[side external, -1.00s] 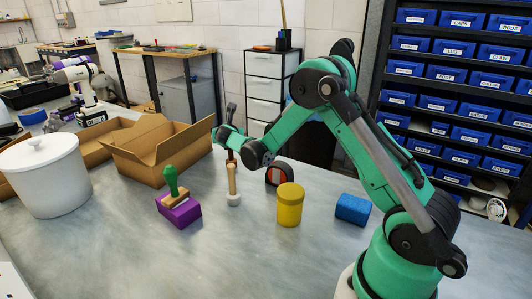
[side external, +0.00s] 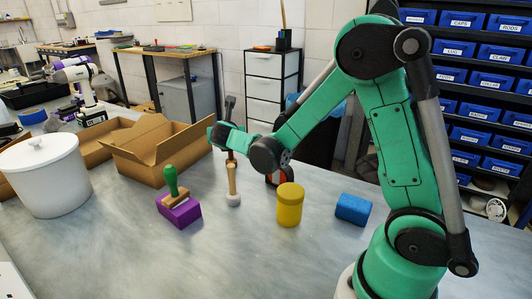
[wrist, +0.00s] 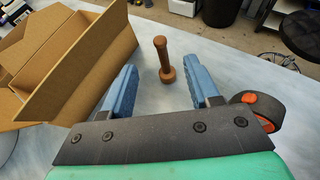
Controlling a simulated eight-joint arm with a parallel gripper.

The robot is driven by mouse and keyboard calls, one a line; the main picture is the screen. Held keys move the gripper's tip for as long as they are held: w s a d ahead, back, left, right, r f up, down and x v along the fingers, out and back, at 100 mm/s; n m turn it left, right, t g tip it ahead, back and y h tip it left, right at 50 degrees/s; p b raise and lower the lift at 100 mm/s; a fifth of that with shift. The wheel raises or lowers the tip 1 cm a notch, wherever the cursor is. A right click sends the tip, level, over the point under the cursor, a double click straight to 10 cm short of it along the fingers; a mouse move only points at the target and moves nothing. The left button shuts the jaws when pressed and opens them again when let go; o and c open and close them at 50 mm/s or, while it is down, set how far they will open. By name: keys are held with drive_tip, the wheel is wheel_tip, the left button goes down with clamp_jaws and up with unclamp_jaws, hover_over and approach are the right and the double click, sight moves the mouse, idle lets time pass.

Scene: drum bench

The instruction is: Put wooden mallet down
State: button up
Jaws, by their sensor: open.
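A brown turned wooden piece, seemingly the wooden mallet (wrist: 164,60), stands upright on the grey bench in the wrist view. It shows in the gap between the two blue fingers of my gripper (wrist: 157,92), which are spread wide and do not touch it. In the side view its brown part (side external: 231,156) shows just below my gripper (side external: 222,134), partly hidden. I cannot tell how far the fingertips are from the mallet.
An open cardboard box (side external: 150,151) lies left of my gripper. A black and orange tape measure (wrist: 258,108) is close to the right finger.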

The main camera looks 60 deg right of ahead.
drive_tip(key=s+a+r+m+y, duration=0.1)
drive_tip(key=s+a+m+y, duration=0.9)
drive_tip(key=m, duration=1.5)
drive_tip(key=s+a, duration=0.4)
drive_tip(key=shift+s+a+r+m+g, duration=0.2)
drive_tip(key=shift+s+a+m+g, duration=0.1)
drive_tip(key=shift+s, duration=0.1)
